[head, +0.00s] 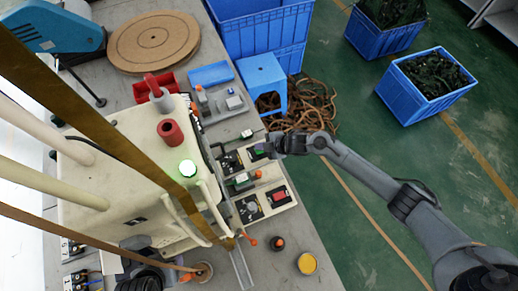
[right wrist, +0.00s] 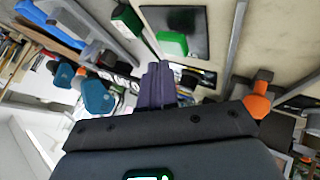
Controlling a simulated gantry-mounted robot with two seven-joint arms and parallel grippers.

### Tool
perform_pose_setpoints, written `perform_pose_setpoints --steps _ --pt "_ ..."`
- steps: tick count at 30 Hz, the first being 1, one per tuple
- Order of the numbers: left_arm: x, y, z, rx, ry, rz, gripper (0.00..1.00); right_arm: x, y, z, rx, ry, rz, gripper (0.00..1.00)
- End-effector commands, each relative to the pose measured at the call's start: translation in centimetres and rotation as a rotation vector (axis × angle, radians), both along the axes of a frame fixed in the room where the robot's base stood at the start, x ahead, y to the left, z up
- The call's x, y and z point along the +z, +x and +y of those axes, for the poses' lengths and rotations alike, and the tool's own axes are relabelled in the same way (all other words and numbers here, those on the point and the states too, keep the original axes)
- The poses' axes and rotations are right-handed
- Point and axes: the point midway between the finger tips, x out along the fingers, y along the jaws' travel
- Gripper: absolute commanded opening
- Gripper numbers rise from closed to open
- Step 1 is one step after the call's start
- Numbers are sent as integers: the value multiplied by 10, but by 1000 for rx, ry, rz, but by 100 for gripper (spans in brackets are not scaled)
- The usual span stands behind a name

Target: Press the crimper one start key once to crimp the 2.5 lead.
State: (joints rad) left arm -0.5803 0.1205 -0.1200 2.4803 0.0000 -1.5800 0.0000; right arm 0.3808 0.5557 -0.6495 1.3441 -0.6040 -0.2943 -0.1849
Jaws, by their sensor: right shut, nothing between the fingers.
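The cream machine (head: 120,190) fills the left middle of the head view, with a lit green lamp (head: 187,168) on top. Beside it, black control plates carry green, red and pale keys. My right gripper (head: 266,148) is shut and empty, at a green key (head: 257,150) on the far plate. In the right wrist view its closed fingers (right wrist: 155,85) point toward a raised green key (right wrist: 172,43) on a black plate (right wrist: 185,20). I cannot tell whether they touch the key. No label marks crimper one, and I cannot make out the lead. A dark part of my left arm shows low left; its fingers are unclear.
A lower plate holds a red key (head: 279,194). An orange knob (right wrist: 258,100) is close to my right gripper in the wrist view. A blue stool (head: 262,72) and blue crates (head: 427,75) stand beyond the grey table. A yellow-topped pot (head: 307,263) sits near the table edge.

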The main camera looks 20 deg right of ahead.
Motion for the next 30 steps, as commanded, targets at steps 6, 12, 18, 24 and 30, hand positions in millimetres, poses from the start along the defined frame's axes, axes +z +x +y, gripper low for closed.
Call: perform_pose_setpoints --steps 6,12,18,24,30 --pt "-5 0 1 -4 7 0 61 -7 0 0 0 0 0 0" --pt "-4 0 1 -4 6 0 61 -6 0 0 0 0 0 0" --pt "-4 0 1 -1 2 0 61 -7 0 0 0 0 0 0" --pt "-5 0 -1 4 -5 0 61 -8 0 0 0 0 0 0" --pt "-7 0 -2 5 -8 0 61 -11 0 0 0 0 0 0"
